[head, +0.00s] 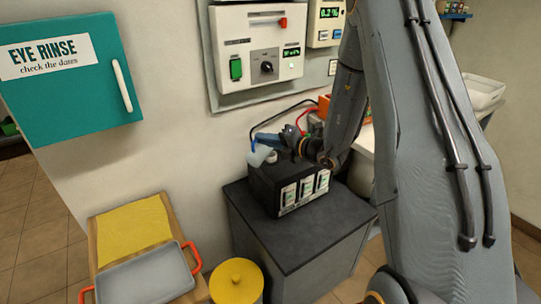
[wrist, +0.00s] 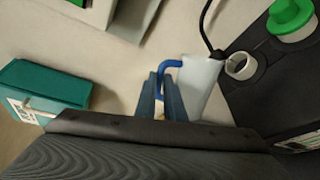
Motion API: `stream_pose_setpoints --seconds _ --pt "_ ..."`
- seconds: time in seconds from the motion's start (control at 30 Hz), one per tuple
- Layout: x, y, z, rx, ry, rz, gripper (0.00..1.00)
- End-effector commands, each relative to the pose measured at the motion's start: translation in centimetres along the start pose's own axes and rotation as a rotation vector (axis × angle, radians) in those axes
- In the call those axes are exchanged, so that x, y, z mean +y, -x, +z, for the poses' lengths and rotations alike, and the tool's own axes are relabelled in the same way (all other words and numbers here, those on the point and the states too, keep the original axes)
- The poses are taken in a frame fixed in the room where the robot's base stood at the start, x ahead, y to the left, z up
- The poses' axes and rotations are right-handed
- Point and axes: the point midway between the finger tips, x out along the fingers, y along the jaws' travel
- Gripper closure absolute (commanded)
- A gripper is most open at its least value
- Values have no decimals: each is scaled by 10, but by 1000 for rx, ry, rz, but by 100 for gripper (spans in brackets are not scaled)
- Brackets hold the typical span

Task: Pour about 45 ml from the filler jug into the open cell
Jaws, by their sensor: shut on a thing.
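My gripper (wrist: 160,84) is shut on the blue handle (wrist: 168,64) of the filler jug. The jug (wrist: 198,86) has a pale, translucent body and hangs just left of the open cell's white collar (wrist: 241,66) in the wrist view. In the head view the jug (head: 259,156) is at the left top edge of the black battery (head: 266,187) and looks tilted. Its spout and liquid level cannot be made out, and no stream shows. A green cap (wrist: 290,14) sits on the battery beyond the open collar.
The battery stands on a dark cabinet (head: 262,236). Red and black cables run behind it to the wall charger (head: 232,60). A yellow-lidded bin (head: 236,280), a grey tray (head: 148,278) with red handles and a teal eye-rinse box (head: 75,105) are to the left.

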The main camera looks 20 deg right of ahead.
Motion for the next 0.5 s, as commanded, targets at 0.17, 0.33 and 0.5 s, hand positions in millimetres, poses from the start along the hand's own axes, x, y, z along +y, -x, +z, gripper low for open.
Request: stream_pose_setpoints --seconds 0.17,0.33,0.5 --pt "-16 -4 -25 -39 201 -1 100" --pt "-17 -3 -30 -57 283 0 100" --pt "-14 -2 -34 -69 350 2 100"
